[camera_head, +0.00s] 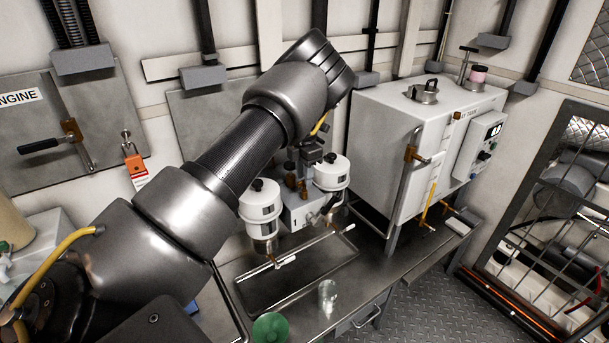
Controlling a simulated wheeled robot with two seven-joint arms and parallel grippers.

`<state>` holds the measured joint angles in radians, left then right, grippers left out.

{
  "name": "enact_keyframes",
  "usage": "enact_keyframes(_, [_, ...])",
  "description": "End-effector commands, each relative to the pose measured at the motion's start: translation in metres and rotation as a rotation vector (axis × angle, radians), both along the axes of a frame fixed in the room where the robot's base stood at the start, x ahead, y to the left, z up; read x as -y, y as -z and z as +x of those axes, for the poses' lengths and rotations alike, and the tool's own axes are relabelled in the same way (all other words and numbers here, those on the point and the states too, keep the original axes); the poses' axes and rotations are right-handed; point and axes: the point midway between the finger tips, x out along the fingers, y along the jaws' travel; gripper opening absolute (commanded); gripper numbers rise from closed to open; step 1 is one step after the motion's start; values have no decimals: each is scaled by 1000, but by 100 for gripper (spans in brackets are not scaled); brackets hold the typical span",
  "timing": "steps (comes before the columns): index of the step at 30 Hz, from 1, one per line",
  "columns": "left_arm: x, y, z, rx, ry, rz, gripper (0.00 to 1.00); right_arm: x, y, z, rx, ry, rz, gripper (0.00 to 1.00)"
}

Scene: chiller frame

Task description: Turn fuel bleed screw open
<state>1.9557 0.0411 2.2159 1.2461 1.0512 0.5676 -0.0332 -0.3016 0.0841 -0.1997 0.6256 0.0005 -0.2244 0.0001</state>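A twin fuel filter unit stands behind the steel tray, with a left white canister (260,207) and a right white canister (332,174), each with a small dark knob on top. Brass fittings and a grey-white block (297,213) sit between them. I cannot tell which small part is the fuel bleed screw. My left arm reaches across from the lower left and bends down at the wrist above the unit. My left gripper (312,150) is mostly hidden behind the arm, close above the gap between the canisters; its fingers cannot be made out. My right gripper is not in view.
A steel tray (240,300) lies below the unit. A clear glass (327,297) and a green round object (270,329) are at the front. A large grey-white tank (375,150) stands close on the right. A panel with a lever (45,145) is at left.

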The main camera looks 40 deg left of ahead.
Motion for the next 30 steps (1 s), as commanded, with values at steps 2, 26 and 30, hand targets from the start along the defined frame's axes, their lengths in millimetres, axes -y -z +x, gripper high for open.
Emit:
enact_keyframes(2, [0, 5, 0, 0, 0, 0, 31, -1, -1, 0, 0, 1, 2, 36])
enact_keyframes(26, [0, 9, 0, 0, -3, 0, 0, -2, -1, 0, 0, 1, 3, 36])
enact_keyframes(30, [0, 9, 0, 0, -28, 1, 0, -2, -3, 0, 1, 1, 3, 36])
